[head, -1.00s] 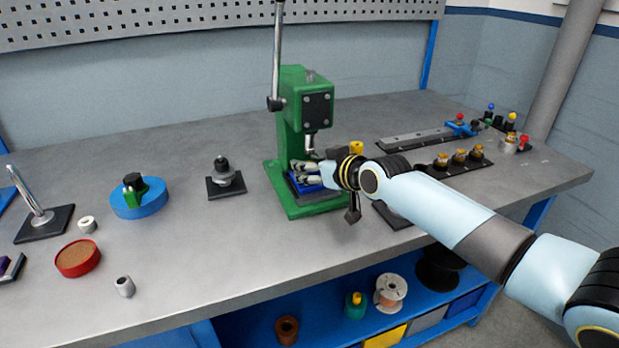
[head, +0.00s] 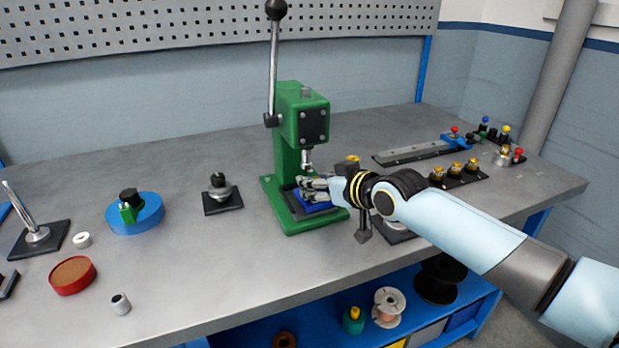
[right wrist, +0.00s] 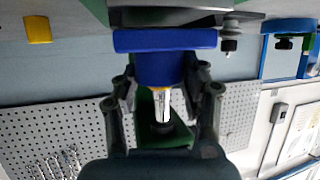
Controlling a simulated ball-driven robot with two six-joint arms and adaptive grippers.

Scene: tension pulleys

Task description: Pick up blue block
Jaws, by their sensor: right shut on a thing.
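The blue block (right wrist: 166,66) has a wide flat flange and a narrower body in the right wrist view. Its body sits between the two fingers of my right gripper (right wrist: 164,104), which is shut on it. In the head view the right gripper (head: 312,188) reaches in from the right, low at the front of the green press (head: 302,115), under its ram. Only a strip of the blue block (head: 318,207) shows there, below the fingers and just over the press base. I cannot tell whether the block touches the base. My left gripper is not in view.
The press lever (head: 272,70) stands upright behind the gripper. A dark post fixture (head: 222,195) stands left of the press. A blue disc (head: 135,222) and a red tin (head: 72,275) lie further left. Brass pieces on a dark plate (head: 458,178) stand to the right.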

